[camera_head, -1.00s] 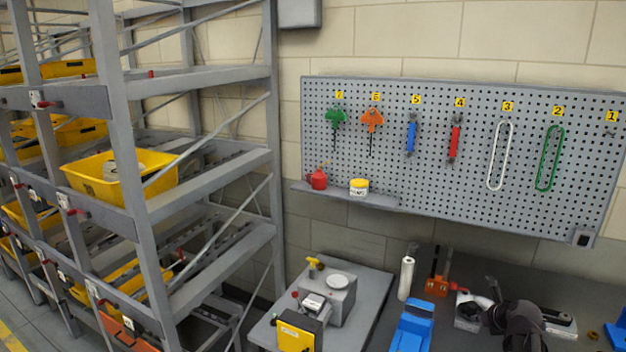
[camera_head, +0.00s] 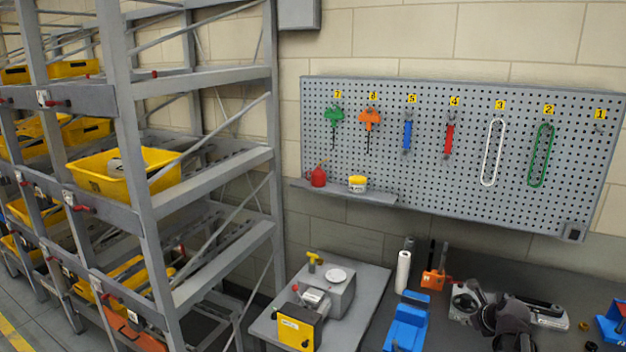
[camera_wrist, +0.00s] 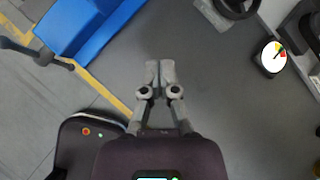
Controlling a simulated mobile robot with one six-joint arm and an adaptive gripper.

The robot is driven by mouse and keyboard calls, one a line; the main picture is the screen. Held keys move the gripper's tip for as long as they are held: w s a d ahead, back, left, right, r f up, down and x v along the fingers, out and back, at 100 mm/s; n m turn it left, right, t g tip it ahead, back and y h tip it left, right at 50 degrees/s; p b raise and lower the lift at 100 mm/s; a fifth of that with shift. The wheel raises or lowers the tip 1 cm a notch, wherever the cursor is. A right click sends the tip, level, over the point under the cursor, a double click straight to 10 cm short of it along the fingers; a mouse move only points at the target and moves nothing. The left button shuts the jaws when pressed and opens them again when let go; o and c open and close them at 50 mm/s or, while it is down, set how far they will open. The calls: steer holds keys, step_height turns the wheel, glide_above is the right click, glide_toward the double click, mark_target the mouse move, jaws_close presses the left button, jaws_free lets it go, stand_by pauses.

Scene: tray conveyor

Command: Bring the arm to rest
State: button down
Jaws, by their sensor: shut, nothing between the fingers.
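My gripper (camera_wrist: 153,72) shows in the wrist view with its two grey fingers together and nothing between them. It points over a dark grey surface and touches nothing that I can see. In the head view a dark part of my arm (camera_head: 505,322) shows at the lower right, over the dark bench; the fingertips cannot be made out clearly there.
In the wrist view a blue object (camera_wrist: 80,28) lies upper left and a round dial (camera_wrist: 272,58) right. In the head view, a blue vise (camera_head: 407,325) and orange device (camera_head: 434,280) stand on the bench. A pegboard (camera_head: 470,200) hangs behind; a rack (camera_head: 215,190) stands left.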

steer(key=s+a+f+n+g, duration=0.1)
steer(key=s+a+n, duration=0.3)
steer(key=a+n, duration=0.4)
steer(key=s+a+f+n+g+h, duration=0.1)
steer(key=s+a+n+g, duration=0.3)
steer(key=a+n, duration=0.5)
steer(key=s+a+f+n+g, duration=0.3)
steer(key=s+a+n, duration=0.2)
steer(key=a+n, duration=0.4)
steer(key=shift+s+n+h, duration=0.15)
steer(key=shift+n+h, duration=0.15)
steer(key=shift+n, duration=2.6)
